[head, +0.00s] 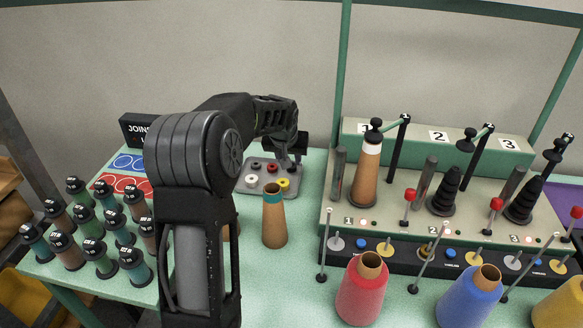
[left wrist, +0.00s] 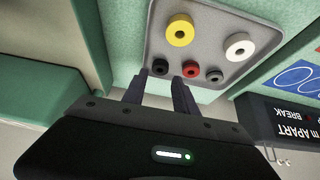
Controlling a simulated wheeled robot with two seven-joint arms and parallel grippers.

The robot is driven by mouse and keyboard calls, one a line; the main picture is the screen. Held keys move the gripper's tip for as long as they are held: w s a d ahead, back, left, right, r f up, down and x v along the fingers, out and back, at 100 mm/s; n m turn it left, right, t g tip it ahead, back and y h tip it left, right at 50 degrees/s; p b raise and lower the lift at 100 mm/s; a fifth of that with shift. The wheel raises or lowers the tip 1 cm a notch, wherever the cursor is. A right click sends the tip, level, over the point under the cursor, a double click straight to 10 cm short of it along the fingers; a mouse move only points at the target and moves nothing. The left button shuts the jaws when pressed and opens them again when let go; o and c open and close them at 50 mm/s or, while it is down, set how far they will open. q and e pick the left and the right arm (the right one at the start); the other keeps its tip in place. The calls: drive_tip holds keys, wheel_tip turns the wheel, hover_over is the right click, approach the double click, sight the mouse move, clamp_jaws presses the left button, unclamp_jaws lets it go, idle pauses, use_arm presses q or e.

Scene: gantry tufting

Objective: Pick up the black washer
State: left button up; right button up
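The black washer (left wrist: 160,67) lies on a grey tray (left wrist: 214,20) in the left wrist view, left of a red washer (left wrist: 191,69). My left gripper (left wrist: 160,77) is open, its two fingertips spread with the black washer showing between and just beyond them. I cannot tell whether the fingers touch it. In the head view the left gripper (head: 291,158) is over the tray's far right part and hides the black washer. A dark grey washer (left wrist: 214,75) sits right of the red one. My right gripper is not in view.
A yellow washer (left wrist: 180,30) and a white washer (left wrist: 240,46) share the tray. A tan cone with a teal top (head: 274,218) stands in front of it. The green machine (head: 335,190) is to the right. Several capped spools (head: 93,250) stand at left.

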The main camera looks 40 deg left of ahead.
use_arm(q)
drive_tip(key=p+x, duration=0.1)
drive_tip(key=x, duration=0.4)
idle(0.5)
clamp_jaws()
